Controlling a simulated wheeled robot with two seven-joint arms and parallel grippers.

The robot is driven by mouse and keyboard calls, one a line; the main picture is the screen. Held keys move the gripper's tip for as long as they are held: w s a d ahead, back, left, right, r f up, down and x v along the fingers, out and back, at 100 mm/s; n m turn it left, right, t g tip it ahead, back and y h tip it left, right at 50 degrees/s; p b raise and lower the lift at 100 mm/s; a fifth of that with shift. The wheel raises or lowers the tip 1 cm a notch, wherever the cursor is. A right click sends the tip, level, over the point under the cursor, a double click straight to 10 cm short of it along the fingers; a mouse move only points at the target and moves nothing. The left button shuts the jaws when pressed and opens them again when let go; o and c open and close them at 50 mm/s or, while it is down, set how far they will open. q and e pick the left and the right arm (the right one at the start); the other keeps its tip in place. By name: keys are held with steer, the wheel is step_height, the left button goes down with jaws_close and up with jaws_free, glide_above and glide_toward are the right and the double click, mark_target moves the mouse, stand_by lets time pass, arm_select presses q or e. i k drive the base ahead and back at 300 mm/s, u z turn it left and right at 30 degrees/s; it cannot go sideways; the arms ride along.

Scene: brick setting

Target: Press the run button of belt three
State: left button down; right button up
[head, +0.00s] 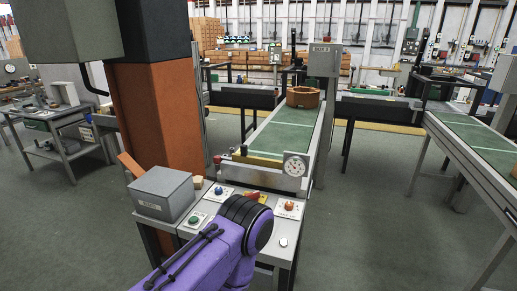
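A control desk (236,191) stands at the near end of a green conveyor belt (282,133). On its top are a green button (193,220), a blue knob (218,190), an orange-red knob (289,206) and a pale round button (283,242). The labels are too small to read, so I cannot tell which button is the run button or which belt is three. One of my purple arms reaches up from the bottom over the desk's front and hides part of its middle. Neither gripper shows.
A grey box (162,193) sits on the desk's left end, by an orange-brown column (160,120). A round dial (295,165) stands at the belt's near end. Another belt (480,137) runs at right; floor between is clear.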

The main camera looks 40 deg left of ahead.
mark_target(194, 219)
steer(key=k, duration=0.5)
steer(key=u, duration=0.75)
steer(key=i, duration=0.4)
steer(key=u, duration=0.85)
